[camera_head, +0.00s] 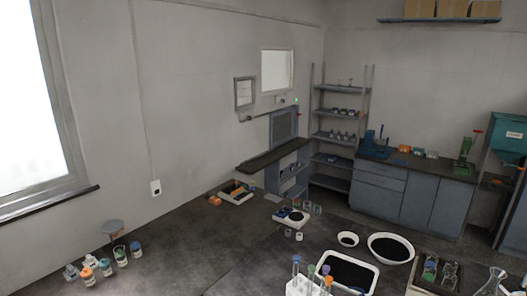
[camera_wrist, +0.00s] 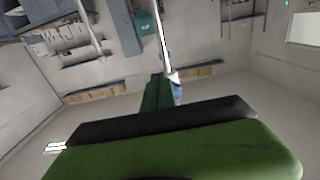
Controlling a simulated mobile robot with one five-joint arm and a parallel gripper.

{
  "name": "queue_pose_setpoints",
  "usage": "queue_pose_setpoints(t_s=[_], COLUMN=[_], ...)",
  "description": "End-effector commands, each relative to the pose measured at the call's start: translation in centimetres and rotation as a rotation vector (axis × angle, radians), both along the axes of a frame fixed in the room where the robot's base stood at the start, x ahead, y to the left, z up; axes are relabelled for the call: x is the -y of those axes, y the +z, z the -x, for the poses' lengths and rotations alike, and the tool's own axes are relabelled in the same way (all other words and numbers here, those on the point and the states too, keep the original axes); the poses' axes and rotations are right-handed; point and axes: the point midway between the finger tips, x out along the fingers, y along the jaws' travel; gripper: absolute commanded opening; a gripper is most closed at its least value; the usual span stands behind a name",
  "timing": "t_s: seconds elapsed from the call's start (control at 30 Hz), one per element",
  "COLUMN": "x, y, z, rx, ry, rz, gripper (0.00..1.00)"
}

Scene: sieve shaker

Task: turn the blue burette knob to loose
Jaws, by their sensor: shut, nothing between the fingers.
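In the wrist view, large green and black parts that look like my gripper (camera_wrist: 165,125) fill the lower middle, close to the camera. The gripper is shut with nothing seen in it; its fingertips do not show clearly. Just beyond it, a small blue-and-white piece (camera_wrist: 176,88) shows at the end of a thin white rod (camera_wrist: 163,42). It may be the blue burette knob, but it is partly hidden and I cannot tell if the gripper touches it. In the head view my gripper does not show, and I cannot make out the burette knob.
In the head view, a white tray (camera_head: 376,283), a round bowl (camera_head: 407,242) and a tube rack (camera_head: 297,287) stand on the near dark bench. Several small jars (camera_head: 120,255) stand at the left. A blue stand (camera_head: 368,146) and a green stand (camera_head: 465,160) are on the back counter.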

Motion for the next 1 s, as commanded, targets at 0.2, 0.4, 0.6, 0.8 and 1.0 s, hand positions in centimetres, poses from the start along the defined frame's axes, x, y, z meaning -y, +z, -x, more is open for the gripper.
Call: queue_pose_setpoints(t_s=[0.2,0.4,0.6,0.8,1.0], x=[0.2,0.2,-1.0,-2.7,-3.4], y=[-0.7,-0.7,-0.7,-0.7,-0.7], z=[0.1,0.3,1.7,4.1,5.1], rx=[0.001,0.001,0.0,0.0,0.0], ry=[0.0,0.0,0.0,-0.001,0.001], rz=[-0.001,-0.001,0.0,0.0,0.0], gripper=[0.0,0.0,0.0,0.0,0.0])
